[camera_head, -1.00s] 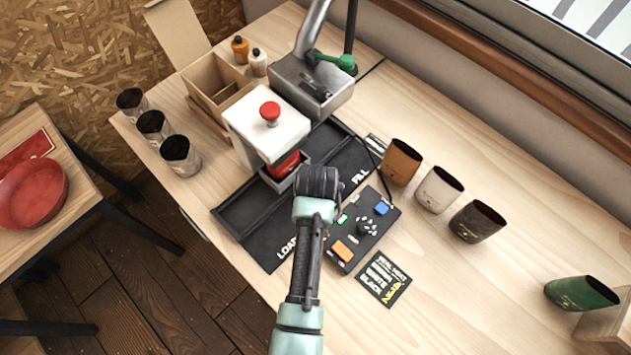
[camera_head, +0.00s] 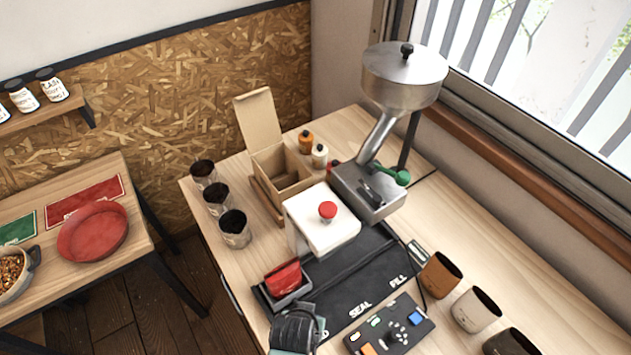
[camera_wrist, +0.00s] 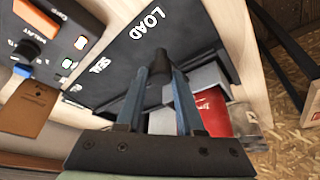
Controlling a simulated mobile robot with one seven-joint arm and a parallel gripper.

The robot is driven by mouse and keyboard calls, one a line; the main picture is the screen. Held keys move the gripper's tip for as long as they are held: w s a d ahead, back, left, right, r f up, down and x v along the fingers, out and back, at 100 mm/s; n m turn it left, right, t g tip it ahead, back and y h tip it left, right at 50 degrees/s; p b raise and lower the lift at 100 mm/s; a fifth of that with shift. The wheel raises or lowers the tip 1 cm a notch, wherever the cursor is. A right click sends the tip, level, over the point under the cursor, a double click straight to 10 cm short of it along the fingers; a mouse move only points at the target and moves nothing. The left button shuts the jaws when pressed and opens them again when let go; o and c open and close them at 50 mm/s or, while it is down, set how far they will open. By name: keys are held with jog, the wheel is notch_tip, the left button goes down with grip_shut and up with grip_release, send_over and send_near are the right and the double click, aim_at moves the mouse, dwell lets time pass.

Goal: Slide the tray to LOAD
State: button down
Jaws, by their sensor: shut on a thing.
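The grey tray (camera_head: 290,299) holds a red bag (camera_head: 283,277) and sits at the near-left end of the black track (camera_head: 340,275). It is clear of the white press (camera_head: 318,222) with the red button. My gripper (camera_head: 300,318) is at the bottom of the head view, beside the tray, covering most of the LOAD label. In the wrist view my gripper (camera_wrist: 160,85) is shut on a dark upright knob (camera_wrist: 159,72). The tray (camera_wrist: 208,73) and red bag (camera_wrist: 212,110) are right behind the fingers. The LOAD label (camera_wrist: 147,23) is beside the knob; the knob's join to the tray is hidden.
A control box (camera_head: 390,328) lies right of the track. Coloured cups (camera_head: 440,275) stand beyond it. Dark-filled glasses (camera_head: 235,228) line the left table edge. A metal hopper machine (camera_head: 369,190) and open carton (camera_head: 280,170) stand behind the press.

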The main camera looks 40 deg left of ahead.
jog(key=shift+s+a+f, duration=0.1)
jog(key=shift+s, duration=0.15)
jog(key=c, duration=0.5)
grip_release()
jog(key=b+v, duration=0.1)
jog(key=v, duration=1.2)
